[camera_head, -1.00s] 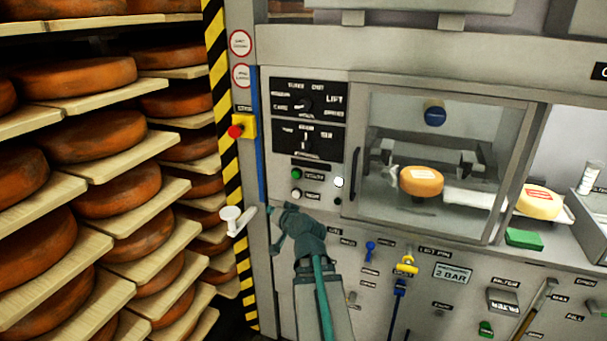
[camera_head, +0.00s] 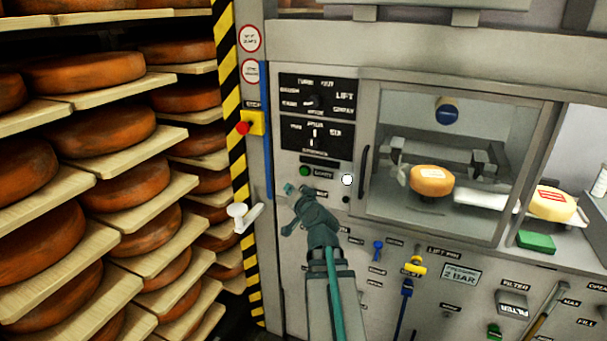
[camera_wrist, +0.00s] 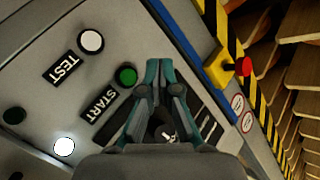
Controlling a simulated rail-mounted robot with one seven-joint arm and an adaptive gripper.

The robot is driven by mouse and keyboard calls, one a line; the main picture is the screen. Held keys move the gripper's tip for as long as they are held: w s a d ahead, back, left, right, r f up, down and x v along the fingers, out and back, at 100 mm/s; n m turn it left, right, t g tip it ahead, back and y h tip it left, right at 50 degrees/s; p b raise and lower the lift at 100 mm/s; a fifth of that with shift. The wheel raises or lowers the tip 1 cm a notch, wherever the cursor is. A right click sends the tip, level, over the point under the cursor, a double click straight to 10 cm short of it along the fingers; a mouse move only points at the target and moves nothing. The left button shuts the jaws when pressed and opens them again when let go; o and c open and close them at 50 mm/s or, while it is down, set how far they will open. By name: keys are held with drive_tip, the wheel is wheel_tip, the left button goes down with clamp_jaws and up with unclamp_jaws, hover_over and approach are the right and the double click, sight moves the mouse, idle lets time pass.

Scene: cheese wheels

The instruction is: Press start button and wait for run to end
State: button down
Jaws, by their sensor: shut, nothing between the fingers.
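The green start button (camera_head: 304,171) is on the machine's grey front panel, below the black dial plates. In the wrist view the green button (camera_wrist: 126,76) sits beside a START label (camera_wrist: 99,117). My gripper (camera_head: 291,189) is shut and empty, just below the button in the head view. In the wrist view my gripper's fingertips (camera_wrist: 165,68) appear beside the green button, with no visible contact. The white TEST button (camera_wrist: 91,41) shows in the wrist view; in the head view my gripper hides it. A round white lamp (camera_head: 347,180) glows beside the buttons.
A red stop button (camera_head: 243,128) on a yellow box and a white lever (camera_head: 243,215) are left of the panel. A cheese wheel (camera_head: 431,180) sits behind the chamber window. Shelves of cheese wheels (camera_head: 104,131) fill the left.

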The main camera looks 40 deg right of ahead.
sight(304, 172)
drive_tip(key=shift+w+d+b, duration=0.35)
drive_tip(key=shift+w+d, duration=0.25)
drive_tip(key=shift+d, duration=0.55)
drive_tip(key=shift+w+d+b, duration=0.3)
drive_tip(key=shift+w+d, duration=0.25)
drive_tip(key=shift+d, duration=0.65)
drive_tip(key=shift+w+d+b, duration=0.35)
drive_tip(key=shift+w+d, duration=0.25)
drive_tip(key=shift+d, duration=0.55)
drive_tip(key=shift+d, duration=0.15)
drive_tip(key=shift+w+d+b, duration=0.2)
drive_tip(key=shift+d+b, duration=0.05)
drive_tip(key=shift+b, duration=0.25)
